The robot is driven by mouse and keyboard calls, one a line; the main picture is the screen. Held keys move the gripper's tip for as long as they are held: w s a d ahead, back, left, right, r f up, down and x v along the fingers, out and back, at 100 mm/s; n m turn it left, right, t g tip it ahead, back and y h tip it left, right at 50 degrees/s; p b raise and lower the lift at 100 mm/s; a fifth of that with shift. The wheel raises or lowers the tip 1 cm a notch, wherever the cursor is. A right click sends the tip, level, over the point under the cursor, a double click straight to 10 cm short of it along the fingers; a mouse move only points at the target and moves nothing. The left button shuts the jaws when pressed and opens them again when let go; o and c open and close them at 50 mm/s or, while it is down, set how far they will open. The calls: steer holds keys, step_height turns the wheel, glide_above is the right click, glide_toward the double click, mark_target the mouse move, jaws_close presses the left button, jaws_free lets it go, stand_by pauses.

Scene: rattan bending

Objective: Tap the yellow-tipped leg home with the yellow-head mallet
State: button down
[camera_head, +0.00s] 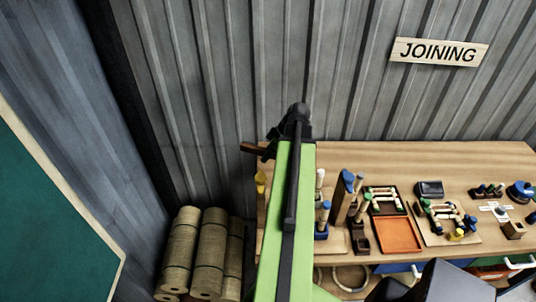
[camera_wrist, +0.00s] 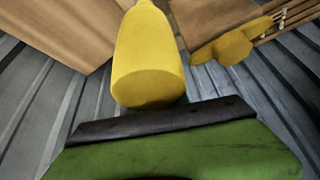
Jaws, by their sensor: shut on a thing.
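My gripper (camera_head: 298,112) is at the end of my raised green arm, high at the back left of the bench, against the metal wall. Its jaws are mostly hidden. In the wrist view a big yellow rounded piece (camera_wrist: 148,75), which looks like part of the yellow-head mallet, stands out close beyond the dark edge of my gripper. The grip itself is hidden. A yellow piece (camera_head: 455,236) shows at the front of the joining fixture (camera_head: 436,237) on the right of the bench; I cannot tell whether it is the leg's tip.
A wooden bench (camera_head: 350,153) runs to the right. It carries an orange tray (camera_head: 398,236), blue and green-topped tools, a dark box (camera_head: 429,189) and small parts.

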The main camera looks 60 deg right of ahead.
steer(key=shift+r, duration=0.1)
step_height(320, 180, up, 5)
steer(key=p, duration=0.5)
steer(key=shift+r, duration=0.15)
steer(key=shift+f, duration=0.2)
